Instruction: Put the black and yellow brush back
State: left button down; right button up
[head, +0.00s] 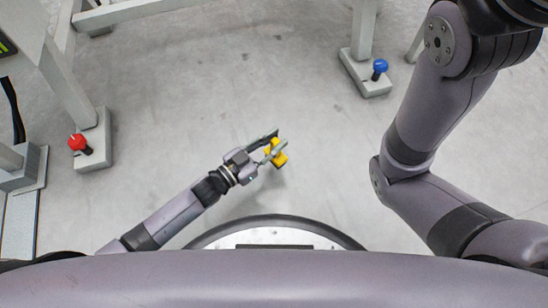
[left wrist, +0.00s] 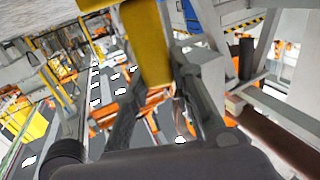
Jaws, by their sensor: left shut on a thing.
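My left gripper (head: 270,144) is in the middle of the head view, above the grey floor. It is shut on the black and yellow brush, of which a yellow part (head: 279,157) shows between and beyond the fingers. In the left wrist view the yellow part of the brush (left wrist: 148,45) stands between the two fingers and runs out of the top of the picture. I cannot make out its bristles. My right arm comes in at the right of the head view, but its gripper is outside the picture.
A grey frame foot with a red knob (head: 77,142) stands at the left. Another foot with a blue knob (head: 380,65) stands at the upper right. A grey beam (head: 130,12) crosses the top left. The floor (head: 250,80) between them is clear.

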pick_arm(q)
jog(key=shift+f+b, duration=1.75)
jog(key=shift+f, duration=1.05)
jog(key=shift+f, duration=0.2)
jog(key=c, duration=1.4)
grip_release()
jog(key=shift+r, duration=0.1)
jog(key=shift+r, duration=0.2)
jog(key=p+v, duration=0.5)
jog(key=v, duration=0.7)
jog(key=shift+f+p, duration=0.2)
jog(key=shift+p, duration=0.1)
